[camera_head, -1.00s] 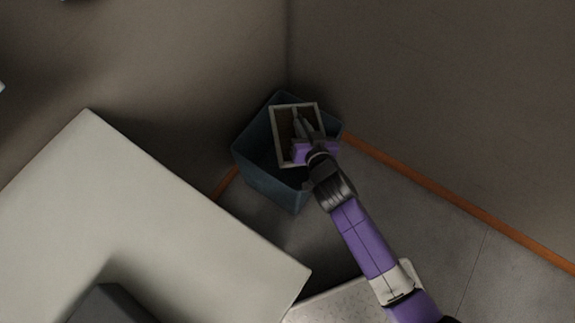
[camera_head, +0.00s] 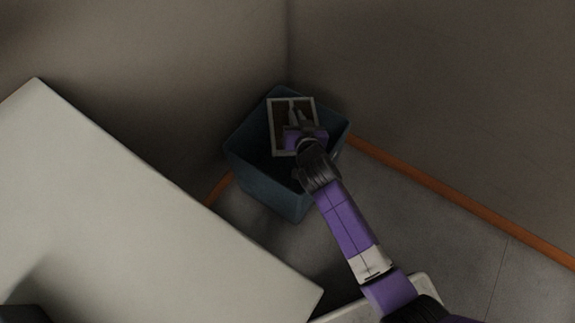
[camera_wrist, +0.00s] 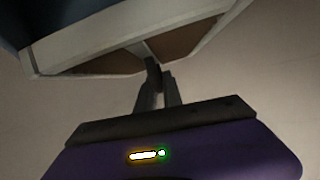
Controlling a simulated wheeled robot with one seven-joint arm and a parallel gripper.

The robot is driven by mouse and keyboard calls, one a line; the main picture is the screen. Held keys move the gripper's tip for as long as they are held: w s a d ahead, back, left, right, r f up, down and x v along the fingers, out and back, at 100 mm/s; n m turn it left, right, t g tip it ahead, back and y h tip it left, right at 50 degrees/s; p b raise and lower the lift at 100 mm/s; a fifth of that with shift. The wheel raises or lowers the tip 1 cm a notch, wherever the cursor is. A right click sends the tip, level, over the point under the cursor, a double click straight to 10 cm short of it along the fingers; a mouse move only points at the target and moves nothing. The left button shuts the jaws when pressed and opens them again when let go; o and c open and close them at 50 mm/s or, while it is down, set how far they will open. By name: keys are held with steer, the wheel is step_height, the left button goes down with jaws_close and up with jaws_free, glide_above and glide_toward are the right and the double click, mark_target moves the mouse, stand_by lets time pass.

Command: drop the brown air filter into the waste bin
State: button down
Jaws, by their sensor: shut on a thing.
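The brown air filter (camera_head: 280,113), a square brown panel in a pale frame, shows over the mouth of the waste bin in the head view. My gripper (camera_head: 295,112) is shut on the filter's middle bar. In the wrist view my gripper's fingers (camera_wrist: 153,75) meet at that bar, and the filter's pale frame and brown panel (camera_wrist: 190,40) fill the top. The blue-grey waste bin (camera_head: 262,190) stands on the floor in the corner. The filter and my gripper hide part of its opening. How high the filter is above the rim is hard to tell.
A large pale tabletop (camera_head: 130,210) lies to the left of the bin, its near corner close to my arm. Two walls meet behind the bin, with an orange skirting strip (camera_head: 430,188) along the floor. Grey floor is free to the right.

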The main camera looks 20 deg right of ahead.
steer(key=shift+f+b, duration=1)
steer(key=shift+f, duration=0.7)
steer(key=c, duration=1.4)
jaws_free()
steer(key=shift+p+v, duration=1.1)
steer(key=shift+v, duration=2.8)
